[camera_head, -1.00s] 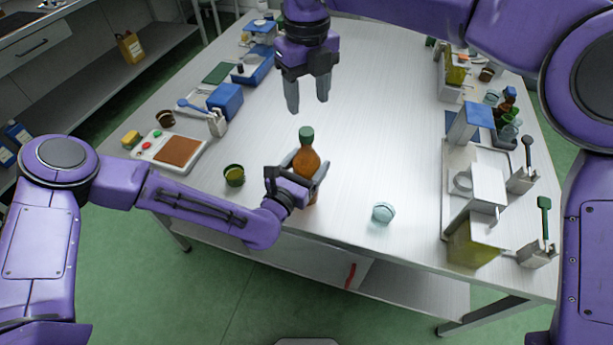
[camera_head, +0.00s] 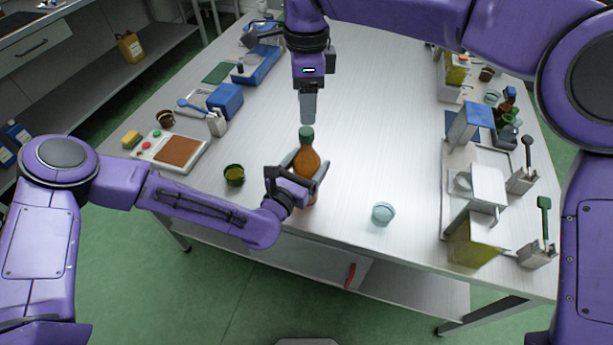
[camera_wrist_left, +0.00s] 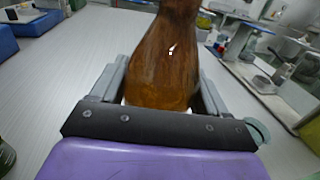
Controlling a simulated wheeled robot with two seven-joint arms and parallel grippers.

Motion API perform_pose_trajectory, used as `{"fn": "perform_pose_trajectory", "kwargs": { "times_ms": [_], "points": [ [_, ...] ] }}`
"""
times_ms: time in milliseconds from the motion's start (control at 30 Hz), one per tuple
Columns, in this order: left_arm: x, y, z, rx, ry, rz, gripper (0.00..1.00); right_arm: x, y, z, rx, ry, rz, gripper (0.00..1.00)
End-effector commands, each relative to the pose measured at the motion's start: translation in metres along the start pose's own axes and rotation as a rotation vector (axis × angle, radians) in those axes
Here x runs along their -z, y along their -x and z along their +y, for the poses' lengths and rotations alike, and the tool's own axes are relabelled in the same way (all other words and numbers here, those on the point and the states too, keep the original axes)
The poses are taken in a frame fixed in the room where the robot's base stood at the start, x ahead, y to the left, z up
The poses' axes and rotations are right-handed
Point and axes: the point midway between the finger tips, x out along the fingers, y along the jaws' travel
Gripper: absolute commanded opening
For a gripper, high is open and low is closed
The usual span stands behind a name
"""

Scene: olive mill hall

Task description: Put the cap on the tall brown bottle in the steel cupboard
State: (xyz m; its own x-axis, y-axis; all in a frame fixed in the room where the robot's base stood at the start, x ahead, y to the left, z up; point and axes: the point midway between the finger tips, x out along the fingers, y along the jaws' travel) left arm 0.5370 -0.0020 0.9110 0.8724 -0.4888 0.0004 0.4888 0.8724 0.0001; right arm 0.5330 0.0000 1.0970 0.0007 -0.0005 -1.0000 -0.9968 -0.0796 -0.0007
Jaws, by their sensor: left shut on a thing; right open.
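The brown bottle (camera_head: 309,163) stands upright near the table's front edge, with a green cap (camera_head: 306,133) at the top of its neck. I cannot tell how firmly the cap sits. My left gripper (camera_head: 303,178) is shut on the bottle's body. The bottle also fills the middle of the left wrist view (camera_wrist_left: 165,65), between the grey fingers; its top is out of that view. My right gripper (camera_head: 308,112) points down just above the cap, seen edge-on, open and apparently empty. I cannot make out which part is the steel cupboard.
A dark green cup (camera_head: 234,175) stands left of the bottle and a pale glass jar (camera_head: 382,213) to its right. White stands (camera_head: 489,186) crowd the right. The middle is clear.

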Motion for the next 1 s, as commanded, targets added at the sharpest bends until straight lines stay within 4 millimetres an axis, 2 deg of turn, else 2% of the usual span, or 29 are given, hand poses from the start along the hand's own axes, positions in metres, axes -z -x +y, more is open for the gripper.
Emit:
{"fn": "perform_pose_trajectory", "kwargs": {
  "times_ms": [200, 400, 767, 933, 1000],
  "points": [
    [0.000, 0.000, 0.000, 0.000, 0.000, 0.000, 0.00, 0.000, -0.038, 0.001, -0.002, 0.000, 0.002, 0.56],
    [0.000, 0.000, 0.000, 0.000, 0.000, 0.000, 0.00, 0.000, -0.062, 0.001, -0.001, -0.001, 0.000, 0.56],
    [0.000, 0.000, 0.000, 0.000, 0.000, 0.000, 0.00, 0.000, -0.067, 0.000, 0.000, -0.001, 0.000, 0.56],
    [0.000, 0.000, 0.000, 0.000, 0.000, 0.000, 0.00, 0.000, -0.067, 0.000, 0.000, -0.001, 0.000, 0.00],
    [0.000, 0.000, 0.000, 0.000, 0.000, 0.000, 0.00, 0.000, -0.067, 0.000, 0.000, -0.001, 0.000, 0.00]
  ]
}}
